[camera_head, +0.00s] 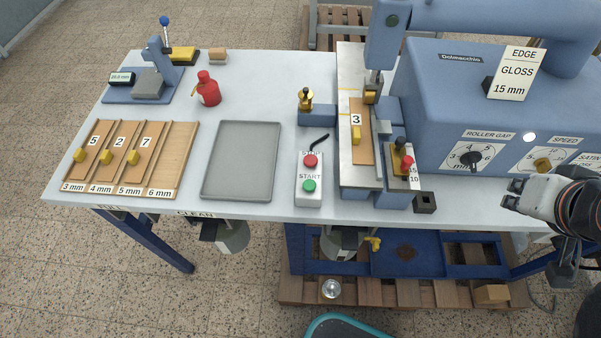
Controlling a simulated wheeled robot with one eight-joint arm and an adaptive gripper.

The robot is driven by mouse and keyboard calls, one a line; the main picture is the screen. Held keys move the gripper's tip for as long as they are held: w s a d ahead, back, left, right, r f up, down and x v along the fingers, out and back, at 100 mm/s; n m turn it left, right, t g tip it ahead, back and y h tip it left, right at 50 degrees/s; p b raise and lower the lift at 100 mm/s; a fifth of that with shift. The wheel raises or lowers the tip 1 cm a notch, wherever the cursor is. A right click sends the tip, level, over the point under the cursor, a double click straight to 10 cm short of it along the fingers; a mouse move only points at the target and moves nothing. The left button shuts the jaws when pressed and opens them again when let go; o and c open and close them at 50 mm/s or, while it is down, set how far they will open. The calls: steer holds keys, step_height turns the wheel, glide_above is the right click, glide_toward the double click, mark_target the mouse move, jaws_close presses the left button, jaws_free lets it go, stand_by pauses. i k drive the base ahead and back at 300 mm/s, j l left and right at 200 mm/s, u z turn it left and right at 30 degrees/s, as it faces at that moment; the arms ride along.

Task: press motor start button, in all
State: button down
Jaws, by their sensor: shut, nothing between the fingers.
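The start/stop control box (309,199) stands upright near the table's front edge, left of the blue machine. Its green START button (309,186) is on the lower part and its red stop button (310,160) is above it. My gripper (511,194) is at the right side, in front of the machine's panel, far to the right of the control box. It is shut and empty. Nothing covers the buttons.
The blue machine (440,95) fills the right of the table, with a numbered wooden board under its head. Left are a grey tray (240,190), a red bottle (208,92) and a slotted wooden rack (165,180). The table's front strip between gripper and box holds a small dark block (424,206).

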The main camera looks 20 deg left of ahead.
mark_target(309, 185)
steer(key=u, duration=1.5)
